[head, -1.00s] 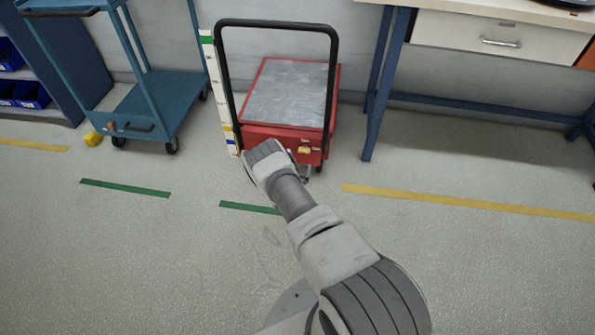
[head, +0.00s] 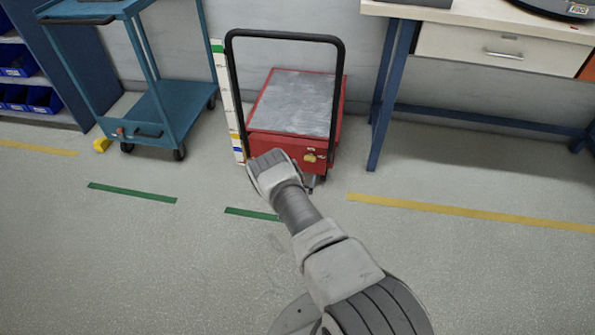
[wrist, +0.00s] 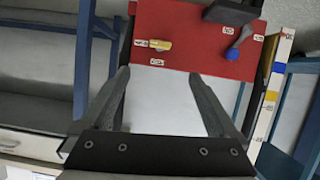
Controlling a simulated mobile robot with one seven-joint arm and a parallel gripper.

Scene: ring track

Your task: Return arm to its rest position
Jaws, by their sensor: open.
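My arm (head: 340,270) reaches forward from the bottom of the head view toward a red lift cart (head: 290,155) with a grey metal top and a black push handle. In the wrist view my gripper (wrist: 160,76) is open, its two dark fingers apart with nothing between them. In the head view the fingers are hidden behind my wrist, which overlaps the cart's lower left front. I cannot tell the exact gap to the panel.
A blue trolley (head: 160,110) stands left of the cart. A striped measuring post (head: 232,110) stands at the cart's left side. A workbench (head: 480,45) with blue legs is on the right. Floor tape (head: 470,212) crosses the open floor in front.

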